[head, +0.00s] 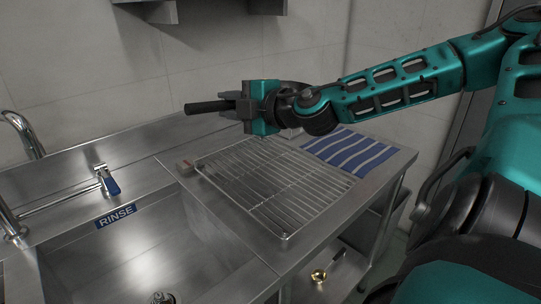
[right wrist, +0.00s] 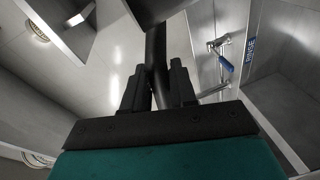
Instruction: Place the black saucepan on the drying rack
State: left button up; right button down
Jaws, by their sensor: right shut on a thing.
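My right gripper (head: 246,106) is shut on the black saucepan's handle and holds it in the air above the back of the drying rack. The black saucepan (head: 207,107) shows in the head view mainly as a dark handle sticking out left of the fingers; its bowl is mostly or wholly hidden there. In the right wrist view, the black handle (right wrist: 156,50) runs between the two fingers (right wrist: 158,88), with a dark part at the top edge. The drying rack (head: 275,185), a wire grid, lies flat and empty on the steel counter. My left gripper is not in view.
A blue and white striped cloth (head: 360,150) lies right of the rack. Left are a sink (head: 150,255) marked RINSE and a blue-handled tap (head: 108,182). A tiled wall stands behind.

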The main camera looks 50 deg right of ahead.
notch_tip(320, 180, down, 20)
jog(key=b, duration=0.3)
jog(key=shift+d+r+b, duration=0.15)
jog(key=shift+b, duration=0.2)
jog(key=c, duration=1.4)
grip_release()
jog(key=o, duration=0.5)
jog(key=s+p, duration=0.1)
jog(key=s, duration=0.3)
jog(key=s+r+p, duration=0.1)
jog(key=s, duration=0.3)
jog(key=s+r+p, duration=0.1)
jog(key=s, duration=0.3)
jog(key=shift+d, duration=0.2)
jog(key=shift+w, duration=0.1)
